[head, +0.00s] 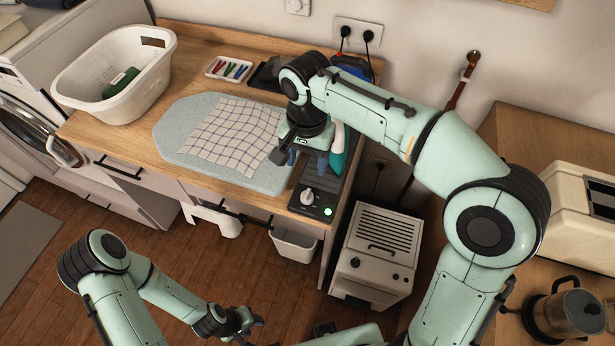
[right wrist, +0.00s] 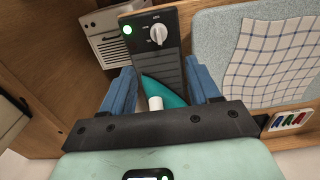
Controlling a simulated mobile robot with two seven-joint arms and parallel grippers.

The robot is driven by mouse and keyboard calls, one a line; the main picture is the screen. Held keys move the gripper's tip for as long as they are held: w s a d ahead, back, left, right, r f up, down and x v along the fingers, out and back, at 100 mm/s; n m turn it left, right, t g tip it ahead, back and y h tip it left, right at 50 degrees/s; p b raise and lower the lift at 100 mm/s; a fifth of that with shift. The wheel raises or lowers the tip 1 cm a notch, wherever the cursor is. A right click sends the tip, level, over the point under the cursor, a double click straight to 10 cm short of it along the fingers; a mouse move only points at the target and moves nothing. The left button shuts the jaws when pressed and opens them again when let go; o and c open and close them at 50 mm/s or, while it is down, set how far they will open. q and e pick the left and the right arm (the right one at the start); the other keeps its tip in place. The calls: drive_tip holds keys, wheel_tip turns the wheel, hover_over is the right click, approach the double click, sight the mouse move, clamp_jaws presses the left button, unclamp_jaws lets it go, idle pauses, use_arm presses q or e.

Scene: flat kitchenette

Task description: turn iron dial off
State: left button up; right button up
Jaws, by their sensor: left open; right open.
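The iron dial (head: 307,196) is a white knob on the dark control panel of the iron station (head: 314,207), at the right front of the wooden worktop. A green light (head: 327,211) glows beside it. In the right wrist view the dial (right wrist: 157,33) lies ahead of the fingers, its pointer roughly upright. The teal iron (right wrist: 165,93) rests on the station. My right gripper (head: 307,162) is open above the station, behind the dial and apart from it; its blue fingers spread either side of the iron in the wrist view. My left gripper (head: 245,321) is open, low over the floor.
A pale ironing mat (head: 176,135) with a checked cloth (head: 236,135) lies left of the station. A beige heater (head: 375,250) stands on the floor right of the worktop.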

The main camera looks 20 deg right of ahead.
sight(307, 193)
drive_tip(key=f, duration=0.4)
drive_tip(key=f+b, duration=0.1)
drive_tip(key=f, duration=0.7)
drive_tip(key=shift+s+a+b, duration=0.1)
drive_tip(key=shift+s+b, duration=0.15)
drive_tip(key=shift+b, duration=0.05)
drive_tip(key=shift+f, duration=0.55)
use_arm(q)
drive_tip(key=shift+s+a+f, duration=0.1)
drive_tip(key=shift+s+f, duration=0.85)
drive_tip(key=shift+f, duration=0.15)
use_arm(e)
drive_tip(key=c, duration=1)
